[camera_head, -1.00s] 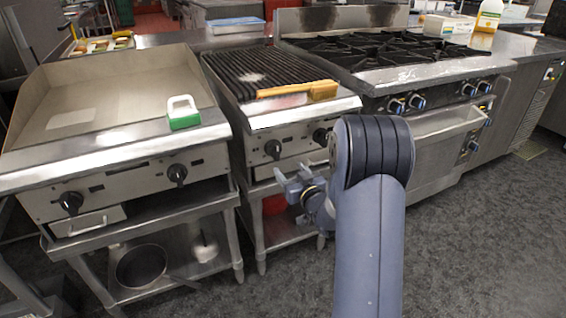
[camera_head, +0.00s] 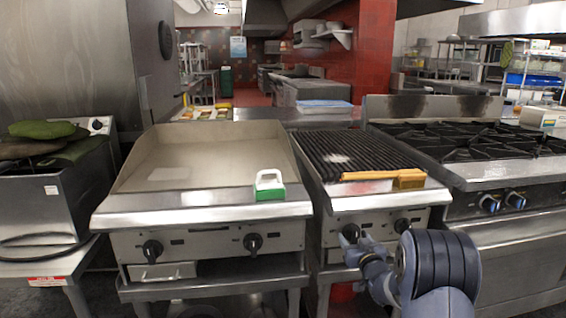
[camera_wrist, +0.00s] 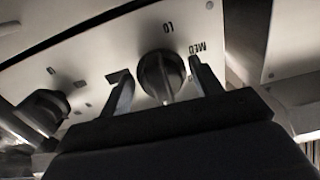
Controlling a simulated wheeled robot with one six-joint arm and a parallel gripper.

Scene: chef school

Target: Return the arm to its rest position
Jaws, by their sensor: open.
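My gripper (camera_head: 358,247) is in front of the control panel of the ribbed grill (camera_head: 345,152), low at the right of the head view. In the wrist view my gripper (camera_wrist: 160,88) is open. A black knob (camera_wrist: 163,76) with LO and MED marks shows between its two fingers. Nothing is seen held, and I cannot tell whether the fingers touch the knob. My arm is bent, its grey elbow low at the right in the head view.
A flat griddle (camera_head: 200,160) stands left of the grill, with a green-and-white brush (camera_head: 269,186) on its front edge. A wooden-handled brush (camera_head: 385,178) lies on the grill. A burner range (camera_head: 470,170) stands at the right. A fryer (camera_head: 50,190) is at the far left.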

